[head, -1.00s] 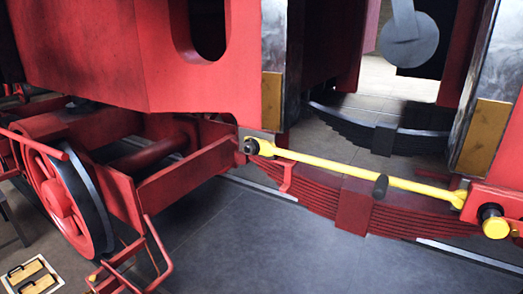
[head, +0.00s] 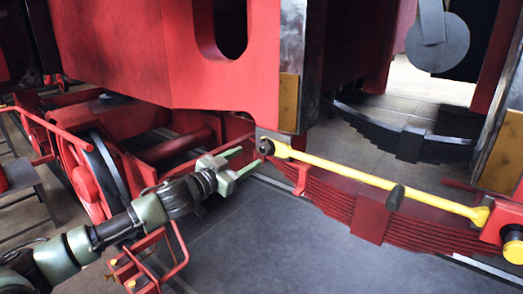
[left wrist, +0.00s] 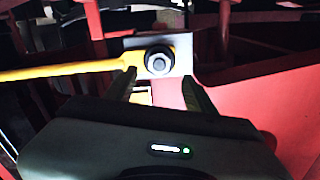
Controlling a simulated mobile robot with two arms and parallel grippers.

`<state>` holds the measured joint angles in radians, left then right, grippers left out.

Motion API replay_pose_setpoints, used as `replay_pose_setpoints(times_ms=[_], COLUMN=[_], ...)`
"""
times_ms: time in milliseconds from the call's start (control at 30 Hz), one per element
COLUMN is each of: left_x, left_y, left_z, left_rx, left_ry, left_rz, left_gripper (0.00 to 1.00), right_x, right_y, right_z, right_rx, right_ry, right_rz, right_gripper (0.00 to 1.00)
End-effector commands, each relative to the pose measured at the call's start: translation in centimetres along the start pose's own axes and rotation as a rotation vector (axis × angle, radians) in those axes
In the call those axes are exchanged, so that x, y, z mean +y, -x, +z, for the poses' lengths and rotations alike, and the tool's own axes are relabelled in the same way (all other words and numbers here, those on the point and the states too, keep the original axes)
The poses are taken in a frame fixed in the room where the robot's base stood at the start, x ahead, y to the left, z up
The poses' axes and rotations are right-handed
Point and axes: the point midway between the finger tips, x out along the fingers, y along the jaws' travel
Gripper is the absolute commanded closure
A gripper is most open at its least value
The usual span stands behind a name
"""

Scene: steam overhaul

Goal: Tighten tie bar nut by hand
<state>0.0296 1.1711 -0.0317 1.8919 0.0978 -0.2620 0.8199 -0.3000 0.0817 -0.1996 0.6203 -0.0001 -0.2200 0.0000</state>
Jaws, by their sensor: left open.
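The tie bar (head: 350,174) is a long yellow rod running across in front of the red leaf spring, with a dark handle-like piece on its middle. The dark tie bar nut (head: 265,146) sits at its left end. In the left wrist view the nut (left wrist: 158,63) is a grey hex on a dark round base against a light plate, with the bar (left wrist: 62,71) leading left. My left gripper (head: 249,157) is open and empty, its green fingers pointing at the nut from the left. In the wrist view the fingertips (left wrist: 162,82) stand below the nut, one towards each side; contact cannot be told.
The red frame (head: 120,50) rises above the nut, and the red leaf spring (head: 330,200) lies below the bar. A wheel (head: 105,170) and red step brackets (head: 150,260) are close to my left arm. Open grey floor (head: 260,240) lies in front.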

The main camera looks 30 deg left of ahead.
Motion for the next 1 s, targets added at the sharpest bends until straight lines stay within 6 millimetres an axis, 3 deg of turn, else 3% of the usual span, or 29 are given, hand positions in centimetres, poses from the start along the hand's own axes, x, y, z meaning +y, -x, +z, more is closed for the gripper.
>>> replay_pose_setpoints(times_ms=[500,900,933,1000], left_x=[-0.1,0.1,0.1,0.1], left_y=[-5.9,-6.5,-6.5,-6.5], left_z=[-0.3,0.0,0.0,0.0], left_rx=[0.001,-0.001,-0.001,-0.001], left_ry=[0.0,-0.003,-0.003,-0.003], left_rz=[-0.001,0.001,0.001,0.001], left_gripper=[0.45,0.45,0.48,0.68], right_x=[0.0,-0.2,-0.2,-0.2], right_y=[3.1,3.2,3.2,3.2], right_z=[-0.3,-0.3,-0.3,-0.3], right_rx=[0.0,0.0,0.0,0.0], right_ry=[0.0,-0.001,-0.001,-0.001], right_rz=[-0.001,-0.003,-0.003,-0.003], right_gripper=[0.62,0.62,0.62,0.62])
